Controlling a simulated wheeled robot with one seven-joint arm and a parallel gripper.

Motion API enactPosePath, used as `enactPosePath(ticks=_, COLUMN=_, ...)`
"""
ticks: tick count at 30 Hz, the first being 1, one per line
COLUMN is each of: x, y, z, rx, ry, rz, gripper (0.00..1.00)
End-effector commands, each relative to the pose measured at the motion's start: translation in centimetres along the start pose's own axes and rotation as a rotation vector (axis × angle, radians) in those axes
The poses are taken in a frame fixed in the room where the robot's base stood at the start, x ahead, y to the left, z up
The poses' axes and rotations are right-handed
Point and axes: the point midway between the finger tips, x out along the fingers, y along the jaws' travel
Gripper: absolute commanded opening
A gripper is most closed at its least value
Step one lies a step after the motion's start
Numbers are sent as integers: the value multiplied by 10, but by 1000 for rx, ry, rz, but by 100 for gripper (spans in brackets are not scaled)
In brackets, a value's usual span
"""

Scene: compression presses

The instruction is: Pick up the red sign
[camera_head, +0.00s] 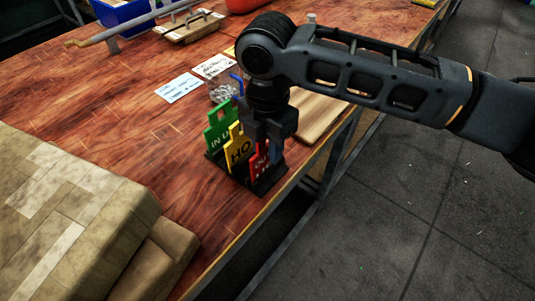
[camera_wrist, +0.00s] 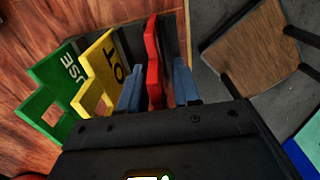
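The red sign (camera_head: 261,160) stands upright in a small black holder (camera_head: 270,183) near the table's right edge, at the right end of a row of signs. A yellow sign (camera_head: 238,148) and a green sign (camera_head: 217,132) stand to its left. My gripper (camera_head: 262,140) is above the holder, pointing down. In the wrist view its two blue-grey fingers (camera_wrist: 158,86) are open, one on each side of the red sign (camera_wrist: 153,60), with gaps visible. The yellow sign (camera_wrist: 103,70) and green sign (camera_wrist: 58,88) are left of the fingers. My gripper hides part of the red sign in the head view.
Behind the holder are a clear dish with small metal pieces (camera_head: 222,90), paper cards (camera_head: 178,87) and a wooden board (camera_head: 318,115). A cardboard box (camera_head: 85,215) is at the lower left. The table's middle left is clear.

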Motion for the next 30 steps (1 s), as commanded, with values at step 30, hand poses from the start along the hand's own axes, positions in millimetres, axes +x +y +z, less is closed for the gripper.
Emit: enactPosePath(ticks=30, x=-17, y=1, z=0, rx=-1, ry=-1, rz=3, gripper=0)
